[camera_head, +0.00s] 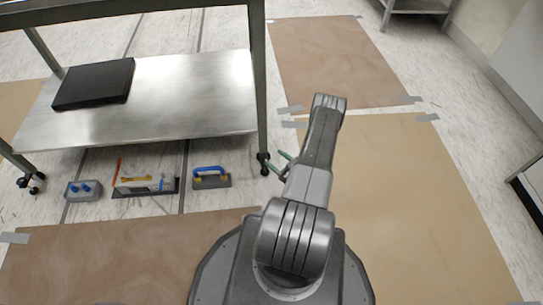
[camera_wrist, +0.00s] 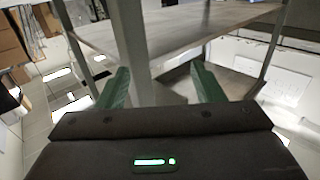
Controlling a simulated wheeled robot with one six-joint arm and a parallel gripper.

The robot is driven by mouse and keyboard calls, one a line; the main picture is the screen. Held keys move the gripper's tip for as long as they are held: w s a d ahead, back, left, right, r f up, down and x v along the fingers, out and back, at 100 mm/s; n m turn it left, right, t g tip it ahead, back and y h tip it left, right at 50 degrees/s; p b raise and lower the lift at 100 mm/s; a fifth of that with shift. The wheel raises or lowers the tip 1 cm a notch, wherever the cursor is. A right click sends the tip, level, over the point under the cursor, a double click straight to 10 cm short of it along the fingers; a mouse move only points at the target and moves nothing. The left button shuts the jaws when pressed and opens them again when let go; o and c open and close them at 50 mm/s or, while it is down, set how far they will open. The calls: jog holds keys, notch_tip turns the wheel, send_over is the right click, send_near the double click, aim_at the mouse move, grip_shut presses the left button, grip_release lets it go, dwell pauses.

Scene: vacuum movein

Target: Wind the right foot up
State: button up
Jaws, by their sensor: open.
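The metal table's right front leg (camera_head: 258,85) comes down to a dark foot (camera_head: 264,159) on the floor, the right foot. My gripper (camera_head: 280,162) is beside this foot, just to its right, with its green fingers apart and pointing toward it. In the wrist view my gripper (camera_wrist: 160,88) is open, and a grey upright post (camera_wrist: 128,40) stands between the green fingers, farther out. I cannot tell whether any finger touches the foot. The foot itself cannot be made out in the wrist view. The left front foot (camera_head: 31,183) stands at the far left.
A black flat case (camera_head: 95,84) lies on the table's lower shelf (camera_head: 190,95). A grey box with blue knobs (camera_head: 84,189), a tool tray (camera_head: 146,187) and a blue-handled tool (camera_head: 211,178) lie in front. Taped brown sheets (camera_head: 410,200) cover open floor at right.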

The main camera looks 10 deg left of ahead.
jog(key=b, duration=0.4)
send_near(264, 160)
jog(key=w+a+f, duration=0.1)
jog(key=a, duration=0.1)
jog(key=b+x, duration=0.1)
jog(key=x, duration=0.5)
jog(key=shift+w, duration=0.2)
jog(key=shift+b+x, duration=0.35)
jog(key=shift+x, duration=0.45)
jog(key=shift+r, duration=0.1)
jog(key=c, duration=1)
